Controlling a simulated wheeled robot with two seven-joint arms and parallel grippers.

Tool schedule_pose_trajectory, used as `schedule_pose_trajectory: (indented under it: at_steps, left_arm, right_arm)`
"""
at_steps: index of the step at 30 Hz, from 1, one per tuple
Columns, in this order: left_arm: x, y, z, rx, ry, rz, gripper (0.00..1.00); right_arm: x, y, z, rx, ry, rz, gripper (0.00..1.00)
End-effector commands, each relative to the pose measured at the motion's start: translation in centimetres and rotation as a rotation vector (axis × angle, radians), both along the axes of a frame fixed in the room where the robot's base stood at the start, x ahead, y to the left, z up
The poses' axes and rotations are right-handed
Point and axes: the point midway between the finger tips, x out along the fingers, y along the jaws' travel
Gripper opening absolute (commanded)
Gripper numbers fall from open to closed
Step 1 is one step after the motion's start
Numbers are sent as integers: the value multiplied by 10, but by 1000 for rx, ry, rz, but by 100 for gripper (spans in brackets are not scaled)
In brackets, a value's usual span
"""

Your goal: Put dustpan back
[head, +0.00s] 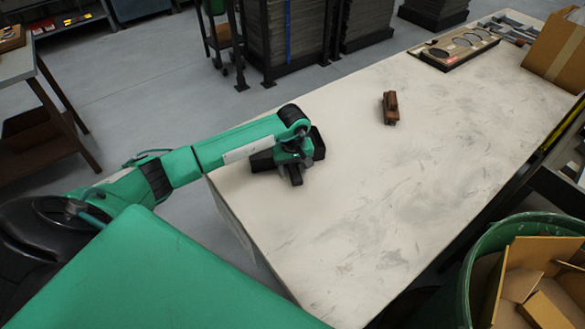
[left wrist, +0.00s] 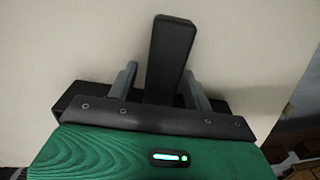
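A black thing with a narrow bar (left wrist: 170,60) and a wider dark part fits the dustpan, though I cannot be sure. It is at the left edge of the pale table. My left gripper (head: 293,166) is over it, low at the table surface. In the left wrist view my left gripper (left wrist: 160,82) has its two grey fingers apart, one on each side of the bar. Pale table shows between the left finger and the bar. The wide part is mostly hidden behind my gripper. My right gripper is not in view.
The pale table (head: 390,190) is mostly clear. A small brown tool (head: 390,107) lies on its far half. A tool tray (head: 455,47) and a cardboard box (head: 560,45) are at the far end. A green bin (head: 480,250) with cardboard stands at lower right.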

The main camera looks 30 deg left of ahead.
Motion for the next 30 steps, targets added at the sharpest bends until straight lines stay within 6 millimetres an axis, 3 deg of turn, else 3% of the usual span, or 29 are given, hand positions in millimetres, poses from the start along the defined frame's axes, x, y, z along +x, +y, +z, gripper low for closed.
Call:
schedule_pose_trajectory:
  at_steps: [6, 8, 13, 21, 30]
  left_arm:
    - [0, 0, 4, -1, 1, 0, 50]
    - [1, 0, 10, 0, -3, -1, 50]
    - [1, 0, 44, 1, -6, -1, 50]
    - [-1, -1, 99, 1, -3, -1, 50]
    - [-2, -2, 122, 0, 0, -1, 50]
  right_arm:
    - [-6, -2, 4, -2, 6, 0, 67]
    - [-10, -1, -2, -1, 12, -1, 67]
    - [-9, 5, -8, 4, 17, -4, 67]
    - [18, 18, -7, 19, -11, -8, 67]
    - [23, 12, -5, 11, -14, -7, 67]
